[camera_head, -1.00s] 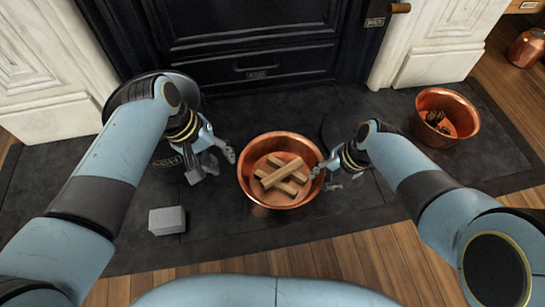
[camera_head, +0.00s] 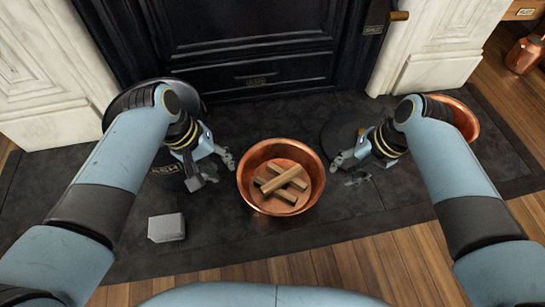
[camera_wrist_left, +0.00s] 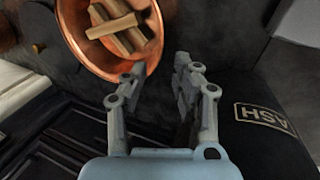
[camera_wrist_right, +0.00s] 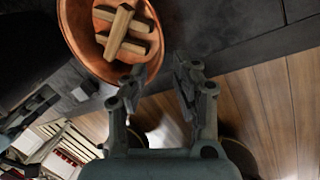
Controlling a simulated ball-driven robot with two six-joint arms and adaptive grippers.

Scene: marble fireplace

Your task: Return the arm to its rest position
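My left gripper (camera_head: 213,172) is open and empty, left of a copper basin (camera_head: 246,186). My right gripper (camera_head: 347,171) is open and empty, just right of the basin. Several pieces of split wood (camera_head: 283,181) lie crossed inside the basin, with neither gripper touching them. In the left wrist view the fingers (camera_wrist_left: 160,72) stand apart, with the basin (camera_wrist_left: 95,58) beyond them. In the right wrist view the fingers (camera_wrist_right: 160,72) are also apart, with the basin (camera_wrist_right: 80,45) beyond.
A grey block (camera_head: 166,228) lies on the dark hearth (camera_head: 270,240) at front left. A second copper pot (camera_head: 468,116) is partly hidden behind my right arm. The black stove (camera_head: 250,45) stands behind.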

